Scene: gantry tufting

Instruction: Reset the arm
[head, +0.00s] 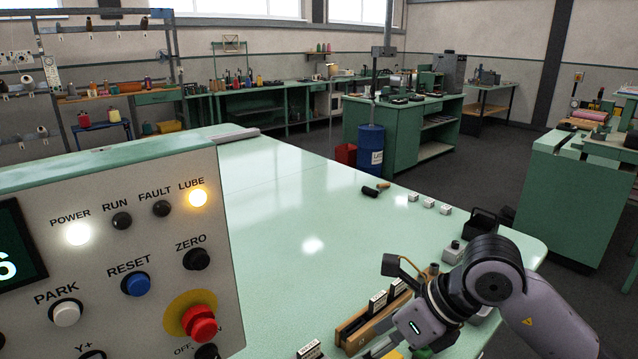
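A control panel (110,235) stands large at the left. It carries a blue RESET button (136,284), a white PARK button (67,312), a black ZERO button (196,259) and a red mushroom button (201,323) on a yellow ring. The POWER lamp (78,233) glows white and the LUBE lamp (198,197) glows amber. The RUN and FAULT lamps are dark. My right arm's wrist (450,305) hangs over the table at the lower right, well away from the panel's buttons. I cannot make out its fingers. My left gripper does not show.
The pale green table (300,200) is mostly bare in the middle. A wooden rack (375,318) with labelled blocks stands beside my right wrist. Small white blocks (429,203) line the right edge, and dark rolls (370,190) lie near them. Workbenches stand beyond.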

